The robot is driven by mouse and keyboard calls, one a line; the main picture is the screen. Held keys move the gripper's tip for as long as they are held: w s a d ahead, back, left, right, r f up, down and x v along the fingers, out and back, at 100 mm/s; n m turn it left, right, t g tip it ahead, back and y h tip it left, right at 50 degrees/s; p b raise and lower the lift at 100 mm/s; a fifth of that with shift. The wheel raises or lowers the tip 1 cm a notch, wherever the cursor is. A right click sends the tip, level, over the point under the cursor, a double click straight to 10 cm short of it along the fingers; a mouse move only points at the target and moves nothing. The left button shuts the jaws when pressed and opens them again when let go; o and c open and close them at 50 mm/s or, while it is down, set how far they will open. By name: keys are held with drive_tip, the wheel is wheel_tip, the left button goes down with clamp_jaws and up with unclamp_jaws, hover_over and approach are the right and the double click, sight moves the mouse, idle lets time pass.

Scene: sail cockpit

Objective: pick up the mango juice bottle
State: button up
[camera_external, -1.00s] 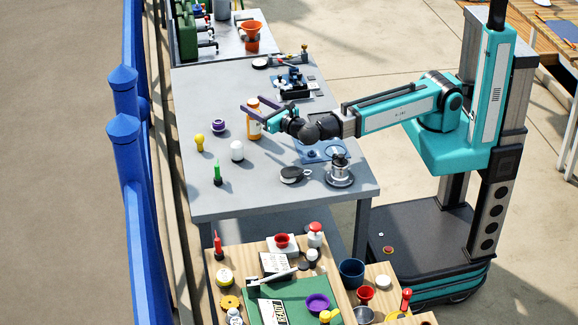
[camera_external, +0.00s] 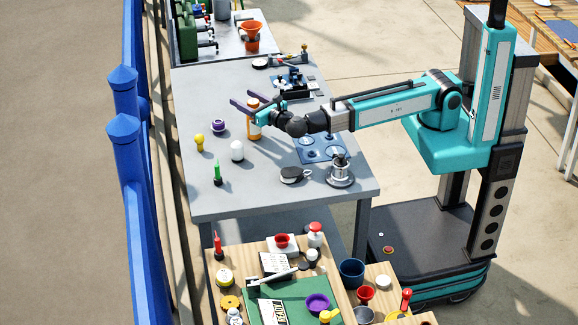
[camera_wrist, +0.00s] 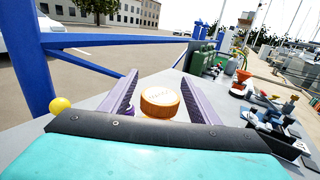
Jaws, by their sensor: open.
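The mango juice bottle is orange with a pale label and an orange cap, and stands upright on the grey table (camera_external: 280,195). In the external view the bottle (camera_external: 254,129) is partly hidden by my gripper (camera_external: 247,104). In the wrist view the bottle's cap (camera_wrist: 160,101) shows between the two purple fingers of my gripper (camera_wrist: 158,98). The fingers are open, one on each side of the bottle near its top. I cannot tell whether either finger touches it. The lower part of the bottle is hidden in the wrist view.
A purple ball-like item (camera_external: 218,126), a yellow bulb (camera_external: 200,143), a white bulb (camera_external: 237,151) and a green pointed item (camera_external: 217,173) stand left and in front. A blue pad (camera_external: 321,149) lies to the right. A black device (camera_external: 292,84) stands behind.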

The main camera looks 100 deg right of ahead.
clamp_jaws()
idle(0.4)
drive_tip(key=shift+r, duration=0.15)
wheel_tip(320, 180, up, 10)
idle(0.8)
idle(0.5)
